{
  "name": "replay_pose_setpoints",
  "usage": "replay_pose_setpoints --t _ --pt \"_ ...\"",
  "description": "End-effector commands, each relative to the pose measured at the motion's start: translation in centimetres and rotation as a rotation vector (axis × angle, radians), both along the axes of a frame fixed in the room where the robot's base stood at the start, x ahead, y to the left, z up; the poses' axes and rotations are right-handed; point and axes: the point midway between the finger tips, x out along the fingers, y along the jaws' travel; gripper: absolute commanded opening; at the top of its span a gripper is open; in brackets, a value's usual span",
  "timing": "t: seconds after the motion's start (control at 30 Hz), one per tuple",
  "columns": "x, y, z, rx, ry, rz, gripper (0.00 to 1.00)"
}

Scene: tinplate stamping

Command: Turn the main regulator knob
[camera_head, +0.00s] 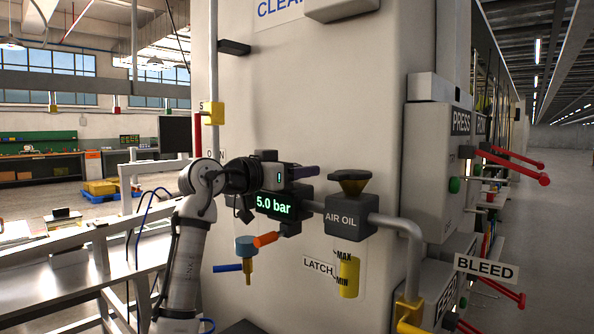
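My gripper (312,171) reaches in from the left at the end of my arm, just above a dark box with a green "5.0 bar" readout (273,205). Its fingers point right and overlap in this view, so I cannot tell whether they are open or hold anything. No knob is labelled as the main regulator. A round blue-grey cap (246,241) on a brass-coloured stem and an orange cylinder (266,239) sit below the readout, both apart from the fingers. Anything directly behind the gripper is hidden.
A grey "AIR OIL" block (341,221) with a dark yellow funnel-shaped top stands close right of the gripper. A blue lever (228,268) and a yellow MAX/MIN cylinder (348,278) are lower. Red levers (515,165) stick out at right.

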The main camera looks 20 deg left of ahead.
Motion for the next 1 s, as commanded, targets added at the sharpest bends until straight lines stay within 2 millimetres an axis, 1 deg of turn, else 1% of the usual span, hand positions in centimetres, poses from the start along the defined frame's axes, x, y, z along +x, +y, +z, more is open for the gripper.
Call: replay_pose_setpoints --t 0.03,0.2,0.37,0.6,0.93,0.97,1.0 --pt "-0.01 0.01 0.0 0.0 0.0 0.0 0.42" --pt "-0.02 0.0 0.0 0.0 0.0 0.0 0.2" --pt "0.01 -0.06 -0.18 0.003 0.002 0.026 0.2" --pt "0.1 0.21 -0.15 0.003 0.001 0.127 0.2" --pt "0.1 0.29 -0.03 -0.001 0.001 0.14 0.2" --pt "0.1 0.29 -0.03 -0.001 0.001 0.14 0.46" --pt "0.1 0.29 -0.03 -0.001 0.001 0.14 0.51"
